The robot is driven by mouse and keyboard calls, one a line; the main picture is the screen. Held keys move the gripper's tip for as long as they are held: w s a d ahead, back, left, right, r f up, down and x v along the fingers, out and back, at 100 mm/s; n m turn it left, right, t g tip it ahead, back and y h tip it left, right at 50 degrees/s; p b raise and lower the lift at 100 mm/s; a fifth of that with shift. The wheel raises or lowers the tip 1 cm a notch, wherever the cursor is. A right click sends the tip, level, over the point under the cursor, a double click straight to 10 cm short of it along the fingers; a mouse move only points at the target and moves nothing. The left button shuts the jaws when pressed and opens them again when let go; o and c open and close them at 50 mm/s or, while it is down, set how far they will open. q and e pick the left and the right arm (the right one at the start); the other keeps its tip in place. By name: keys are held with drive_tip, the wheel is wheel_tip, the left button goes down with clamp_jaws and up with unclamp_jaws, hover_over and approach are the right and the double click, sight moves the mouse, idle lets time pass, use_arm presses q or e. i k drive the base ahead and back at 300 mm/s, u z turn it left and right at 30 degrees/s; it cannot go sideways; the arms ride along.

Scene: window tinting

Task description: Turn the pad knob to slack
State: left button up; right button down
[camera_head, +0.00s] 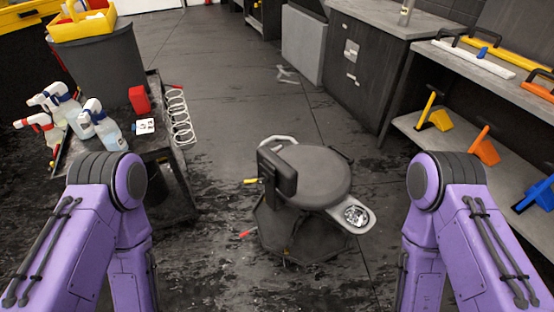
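A low round stool (308,178) with a black seat stands on the floor in the middle of the picture. A black pad (277,172) stands upright at its left side. A small yellow handle (251,181) sticks out to the left below the pad. I cannot tell whether this is the pad knob, and no other knob can be made out. A grey holder with a shiny round dish (356,215) juts from the stool's right front. Both my purple arms reach down at the left and right sides, apart from the stool. Neither gripper is in view.
A black cart at left holds several spray bottles (104,127), a red block (139,99) and a white wire rack (180,117). Shelves (465,140) with coloured scrapers line the right. The wet floor around the stool is mostly clear.

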sight(264, 178)
drive_tip(key=u, duration=0.55)
drive_tip(key=k, duration=0.65)
drive_tip(key=u, duration=0.85)
drive_tip(key=i, duration=0.8)
drive_tip(key=z, duration=0.55)
drive_tip(key=i, duration=0.6)
drive_tip(key=z, duration=0.75)
